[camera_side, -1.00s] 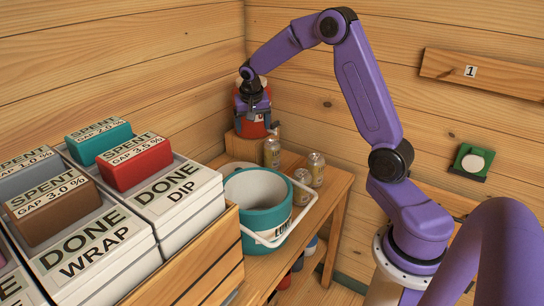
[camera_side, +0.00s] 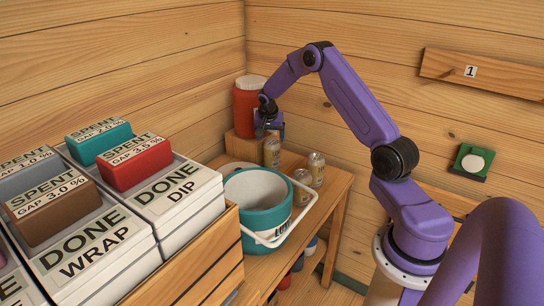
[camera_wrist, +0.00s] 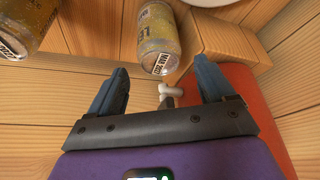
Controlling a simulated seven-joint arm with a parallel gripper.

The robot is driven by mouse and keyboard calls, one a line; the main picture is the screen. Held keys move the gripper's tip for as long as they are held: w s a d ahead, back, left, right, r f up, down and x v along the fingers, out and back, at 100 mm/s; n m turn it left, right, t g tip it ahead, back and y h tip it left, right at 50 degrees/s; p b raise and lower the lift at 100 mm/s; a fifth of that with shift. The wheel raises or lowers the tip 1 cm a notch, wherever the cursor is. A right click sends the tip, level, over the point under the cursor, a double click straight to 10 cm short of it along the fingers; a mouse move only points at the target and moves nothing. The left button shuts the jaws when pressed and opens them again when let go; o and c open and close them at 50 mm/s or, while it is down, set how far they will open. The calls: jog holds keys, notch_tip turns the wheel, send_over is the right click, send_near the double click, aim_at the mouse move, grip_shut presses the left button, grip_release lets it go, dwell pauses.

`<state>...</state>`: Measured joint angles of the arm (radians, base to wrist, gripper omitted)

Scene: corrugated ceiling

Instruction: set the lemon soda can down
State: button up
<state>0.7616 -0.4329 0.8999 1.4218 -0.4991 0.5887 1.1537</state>
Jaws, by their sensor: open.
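A yellowish soda can (camera_wrist: 157,38) with a label starting "LE" shows in the wrist view, just beyond and between my fingertips. It appears to be the can (camera_side: 272,153) standing upright on the wooden table in the side view, beside the wooden block. My gripper (camera_side: 268,131) is just above and behind that can; its blue fingers (camera_wrist: 163,72) are spread in the wrist view with no can between them. Two more similar cans, one at the right (camera_side: 316,169) and one nearer (camera_side: 302,188), stand on the table. Their flavours cannot be read.
A red container (camera_side: 249,104) with a white top stands on a wooden block (camera_side: 243,148) close to my gripper. A teal bucket (camera_side: 257,205) with a white handle stands in front of the cans. A wooden crate (camera_side: 215,262) with labelled boxes fills the left.

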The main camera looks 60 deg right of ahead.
aim_at(271, 143)
jog(key=shift+x, duration=3.65)
jog(key=shift+d, duration=0.1)
jog(key=shift+r, duration=0.1)
jog(key=c, duration=1.2)
